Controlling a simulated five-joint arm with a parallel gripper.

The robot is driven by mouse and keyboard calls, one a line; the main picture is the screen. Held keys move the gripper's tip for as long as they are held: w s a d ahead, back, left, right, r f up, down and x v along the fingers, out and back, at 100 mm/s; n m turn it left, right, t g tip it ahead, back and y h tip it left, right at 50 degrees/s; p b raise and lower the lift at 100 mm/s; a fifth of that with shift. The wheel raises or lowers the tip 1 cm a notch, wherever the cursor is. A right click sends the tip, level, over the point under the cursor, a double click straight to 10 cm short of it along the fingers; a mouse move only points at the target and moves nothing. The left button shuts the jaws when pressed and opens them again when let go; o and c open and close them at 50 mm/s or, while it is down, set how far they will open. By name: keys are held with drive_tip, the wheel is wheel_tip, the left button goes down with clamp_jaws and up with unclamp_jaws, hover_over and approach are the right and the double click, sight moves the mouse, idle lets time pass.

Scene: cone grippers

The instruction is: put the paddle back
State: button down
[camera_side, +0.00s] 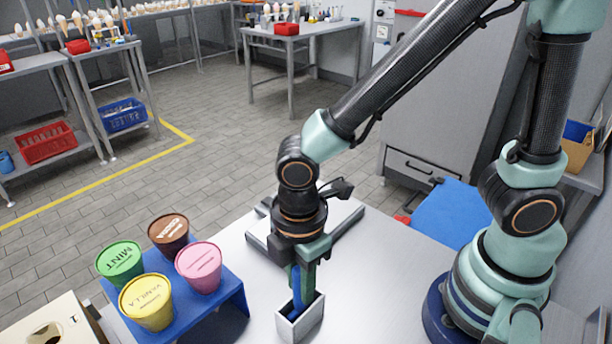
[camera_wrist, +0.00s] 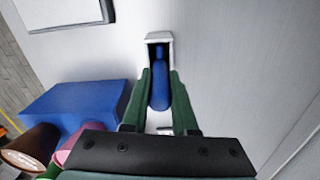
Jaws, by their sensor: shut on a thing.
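The blue paddle (camera_side: 297,290) is upright, its lower end inside a small open-topped grey-white holder (camera_side: 314,319) on the table. My gripper (camera_side: 302,268) points down above the holder and is shut on the paddle. In the wrist view the paddle (camera_wrist: 160,88) lies between the two green fingers of my gripper (camera_wrist: 160,85), and the rim of the holder (camera_wrist: 151,38) shows around its far end. The side view does not show whether the paddle rests on the holder's floor.
A blue stand (camera_side: 236,292) to the left holds tubs: green mint (camera_side: 120,262), yellow vanilla (camera_side: 147,302), pink (camera_side: 199,267) and brown (camera_side: 169,234). A flat grey slab (camera_side: 343,219) lies behind my gripper. The table (camera_side: 375,290) right of the holder is clear.

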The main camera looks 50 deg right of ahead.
drive_tip(key=shift+f, duration=0.1)
drive_tip(key=c, duration=0.6)
unclamp_jaws()
wheel_tip(320, 180, up, 12)
drive_tip(key=shift+f, duration=0.2)
drive_tip(key=shift+w+d+r, duration=0.1)
drive_tip(key=shift+r, duration=0.1)
drive_tip(key=w+d+r+m+t, duration=0.1)
drive_tip(key=d+m+t, duration=0.1)
drive_tip(key=d+m, duration=0.3)
drive_tip(key=w+d+r+m+t, duration=0.1)
drive_tip(key=w+d+m, duration=0.1)
drive_tip(key=d+m, duration=0.3)
drive_tip(key=w+d+r+m+t, duration=0.2)
drive_tip(key=d+m, duration=0.4)
drive_tip(key=d, duration=0.3)
drive_tip(key=shift+w+d+t, duration=0.15)
drive_tip(key=shift+t, duration=0.15)
